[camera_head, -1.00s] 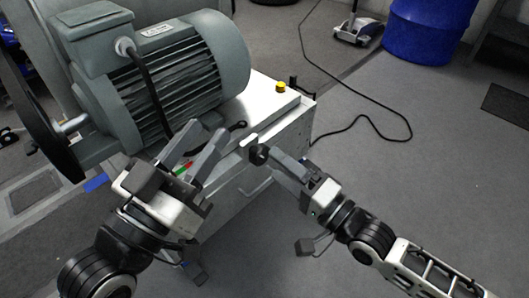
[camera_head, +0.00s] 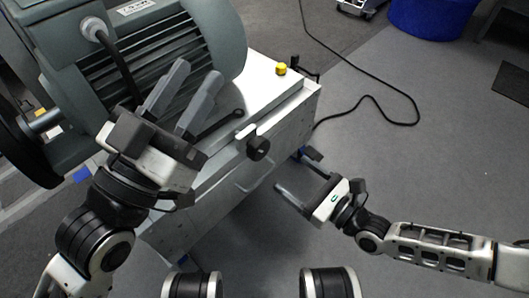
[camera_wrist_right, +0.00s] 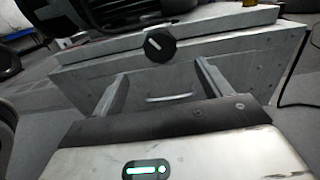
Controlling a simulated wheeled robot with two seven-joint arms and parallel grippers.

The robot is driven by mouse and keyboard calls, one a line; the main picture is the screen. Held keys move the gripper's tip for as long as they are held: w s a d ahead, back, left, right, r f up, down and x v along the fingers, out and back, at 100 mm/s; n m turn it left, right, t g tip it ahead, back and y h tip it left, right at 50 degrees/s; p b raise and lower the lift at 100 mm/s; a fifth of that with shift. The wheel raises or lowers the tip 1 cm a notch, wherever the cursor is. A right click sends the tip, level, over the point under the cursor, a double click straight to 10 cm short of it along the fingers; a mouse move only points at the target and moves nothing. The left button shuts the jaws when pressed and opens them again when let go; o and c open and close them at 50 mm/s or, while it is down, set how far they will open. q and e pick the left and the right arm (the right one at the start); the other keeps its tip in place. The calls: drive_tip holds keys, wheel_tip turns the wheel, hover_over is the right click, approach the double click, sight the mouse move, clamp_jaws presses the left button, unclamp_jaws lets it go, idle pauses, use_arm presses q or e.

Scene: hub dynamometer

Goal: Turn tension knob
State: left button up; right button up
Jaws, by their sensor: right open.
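The black tension knob (camera_head: 258,148) sits on the side of the light-grey cabinet (camera_head: 262,195), just below its top edge. In the right wrist view the round knob (camera_wrist_right: 160,45) shows a white pointer mark tilted toward the upper left. My right gripper (camera_head: 292,171) is open and empty, apart from the knob and below and right of it in the head view. In the right wrist view its spread fingers (camera_wrist_right: 161,70) point toward the cabinet, with the knob above and between them. My left gripper (camera_head: 198,68) is open beside the motor, with nothing visible between its fingers.
A large grey finned motor (camera_head: 140,45) stands on the cabinet. A drawer-like handle (camera_wrist_right: 168,97) is below the knob. A cable lies on the floor to the right.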

sight(263, 152)
drive_tip(key=b+x, duration=0.1)
drive_tip(key=x, duration=0.8)
drive_tip(key=shift+w+a+b, duration=0.15)
drive_tip(key=shift+b, duration=0.25)
drive_tip(key=shift+w+a, duration=0.3)
drive_tip(key=shift+w, duration=0.05)
use_arm(q)
drive_tip(key=r+m+h, duration=0.1)
drive_tip(key=m, duration=0.1)
drive_tip(key=s+r+m+h, duration=0.1)
drive_tip(key=h, duration=0.1)
drive_tip(key=r+m+h, duration=0.1)
drive_tip(key=m, duration=0.1)
drive_tip(key=shift+s+d+r+m+h, duration=0.15)
drive_tip(key=shift+s+r+m+h, duration=0.15)
drive_tip(key=shift+s, duration=0.05)
use_arm(e)
drive_tip(key=c, duration=1)
